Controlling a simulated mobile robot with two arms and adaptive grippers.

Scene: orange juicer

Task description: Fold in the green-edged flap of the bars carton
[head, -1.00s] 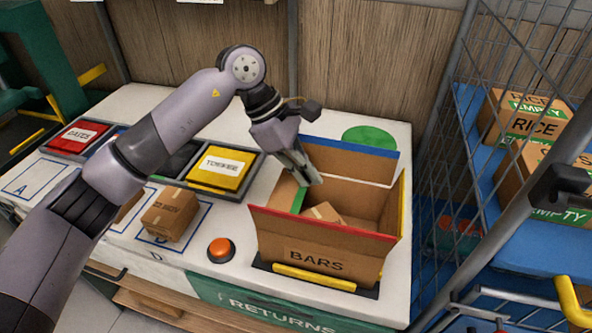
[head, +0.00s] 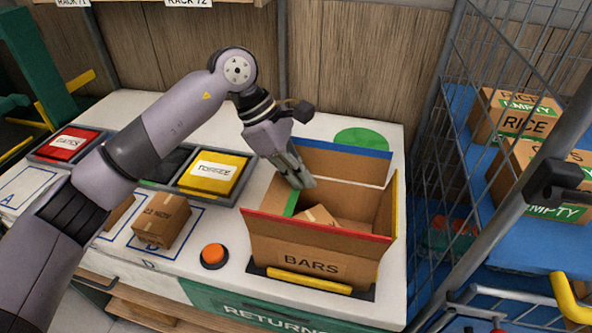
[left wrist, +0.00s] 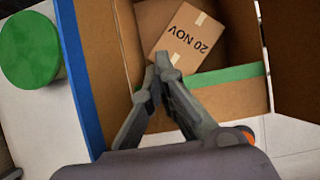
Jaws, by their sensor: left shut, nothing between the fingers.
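The open bars carton (head: 311,263) stands on the white counter. Its green-edged flap (head: 278,196) is on the left side and leans inward over part of the opening, its green strip toward the inside. In the left wrist view the green strip (left wrist: 215,76) runs across below a small box. My left gripper (head: 303,184) is shut and empty, pointing down at the flap's green edge. In the left wrist view its fingertips (left wrist: 160,66) reach past the green strip over the opening; I cannot tell whether they touch the flap. My right gripper is not in view.
The blue-edged (head: 345,149), red-edged (head: 318,225) and yellow-edged (head: 394,196) flaps stand outward or up. A small box (head: 318,215) lies inside the carton. An orange button (head: 213,254), another box (head: 161,220) and the toffee bin (head: 214,172) are to the left. A wire cage (head: 440,190) stands right.

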